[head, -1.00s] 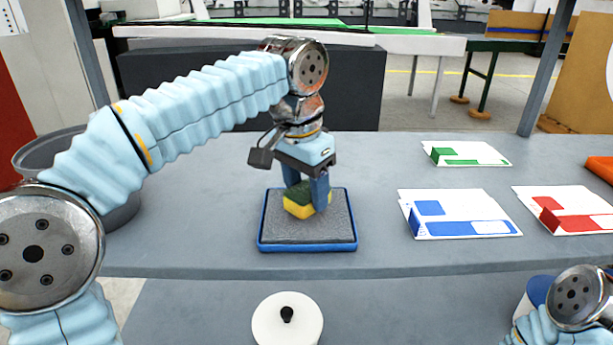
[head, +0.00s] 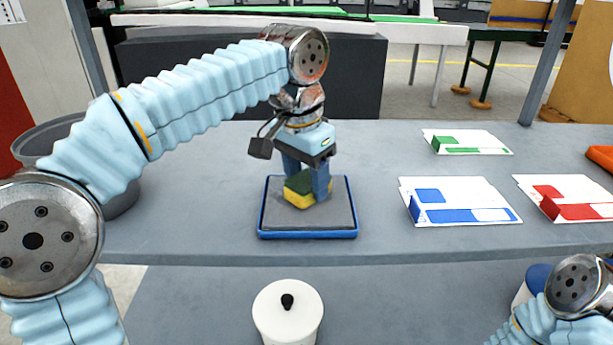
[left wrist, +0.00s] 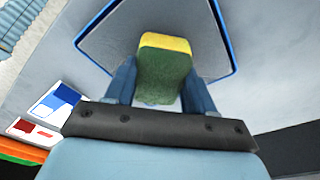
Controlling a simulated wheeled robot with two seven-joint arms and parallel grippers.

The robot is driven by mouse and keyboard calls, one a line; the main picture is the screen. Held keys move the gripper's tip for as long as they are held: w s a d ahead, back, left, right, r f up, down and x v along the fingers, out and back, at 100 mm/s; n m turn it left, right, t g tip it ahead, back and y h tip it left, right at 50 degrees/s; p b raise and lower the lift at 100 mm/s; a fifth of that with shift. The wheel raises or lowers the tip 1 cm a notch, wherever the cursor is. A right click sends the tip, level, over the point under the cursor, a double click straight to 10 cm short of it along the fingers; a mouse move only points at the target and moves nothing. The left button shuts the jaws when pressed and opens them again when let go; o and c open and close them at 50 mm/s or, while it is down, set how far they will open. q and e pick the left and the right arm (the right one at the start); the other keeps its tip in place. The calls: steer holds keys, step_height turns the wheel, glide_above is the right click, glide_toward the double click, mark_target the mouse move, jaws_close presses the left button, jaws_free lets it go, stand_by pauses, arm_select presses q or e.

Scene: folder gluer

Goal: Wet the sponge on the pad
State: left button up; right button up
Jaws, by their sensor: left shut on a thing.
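The sponge (head: 299,190), yellow with a dark green side, is held between the fingers of my left gripper (head: 307,190). It is over the middle of the grey pad (head: 282,217), which lies in a blue-rimmed tray. I cannot tell whether the sponge touches the pad. In the left wrist view the sponge (left wrist: 163,72) sits between the two blue fingers, with the pad (left wrist: 112,45) behind it. My right arm shows at the lower right edge, but its gripper is out of view.
A grey bucket (head: 122,200) stands at the left, partly behind my left arm. Flat cartons with green (head: 467,142), blue (head: 460,201) and red (head: 572,200) print lie at the right. A white lidded pot (head: 288,315) stands in front, below the shelf edge.

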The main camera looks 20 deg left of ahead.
mark_target(306, 179)
arm_select(q)
steer(key=shift+f, duration=0.45)
stand_by(1.3)
steer(key=shift+r, duration=0.1)
step_height(306, 179, up, 2)
steer(key=shift+r+p, duration=0.1)
steer(key=shift+p, duration=0.45)
steer(key=shift+r, duration=2.35)
